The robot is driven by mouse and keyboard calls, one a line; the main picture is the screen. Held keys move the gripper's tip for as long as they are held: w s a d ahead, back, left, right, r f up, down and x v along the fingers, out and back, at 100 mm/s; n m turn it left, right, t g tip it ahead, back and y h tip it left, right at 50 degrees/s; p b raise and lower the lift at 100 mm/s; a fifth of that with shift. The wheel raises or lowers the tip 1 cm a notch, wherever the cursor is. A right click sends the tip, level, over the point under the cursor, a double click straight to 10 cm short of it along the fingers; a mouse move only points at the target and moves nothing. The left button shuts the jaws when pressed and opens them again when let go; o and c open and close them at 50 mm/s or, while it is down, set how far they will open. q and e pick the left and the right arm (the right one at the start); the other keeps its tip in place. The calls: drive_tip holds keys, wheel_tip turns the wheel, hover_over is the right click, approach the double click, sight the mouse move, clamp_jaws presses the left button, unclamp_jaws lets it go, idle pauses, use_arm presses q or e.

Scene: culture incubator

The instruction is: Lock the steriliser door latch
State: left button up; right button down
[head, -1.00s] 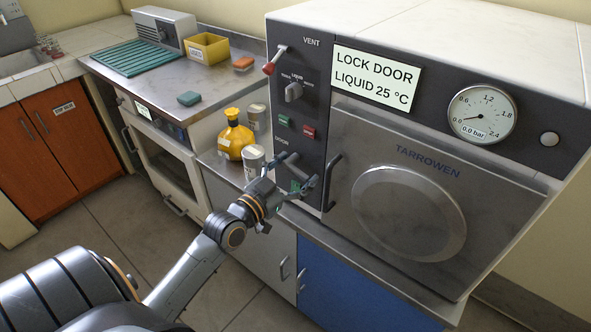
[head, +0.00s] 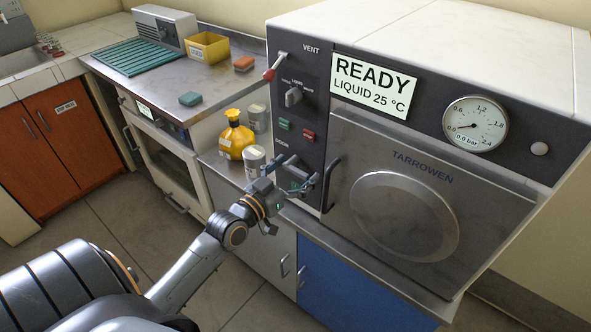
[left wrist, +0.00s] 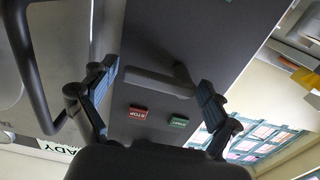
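The steriliser (head: 350,120) has a closed grey door (head: 470,200) with a round boss and a black handle (head: 330,185). Its display (head: 374,86) reads READY, LIQUID 25 °C. My left gripper (head: 298,182) is at the dark front panel, left of the door handle. In the left wrist view the grey latch lever (left wrist: 158,84) lies roughly crosswise between my two spread fingers, near both pads. I cannot tell whether either pad touches it. In the head view my gripper mostly hides the latch. My right gripper is not in view.
Stop (left wrist: 138,112) and start (left wrist: 179,121) buttons sit near the latch. A vent lever (head: 274,66), knob (head: 293,95) and gauge (head: 475,126) are above. A yellow flask (head: 236,137) and cans (head: 255,160) stand close left of my gripper. Floor is clear below.

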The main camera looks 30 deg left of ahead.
use_arm(q)
drive_tip(key=shift+s, duration=0.25)
drive_tip(key=s, duration=1.1)
drive_tip(key=shift+s+a, duration=0.25)
drive_tip(key=shift+a, duration=0.2)
drive_tip(key=shift+f, duration=0.1)
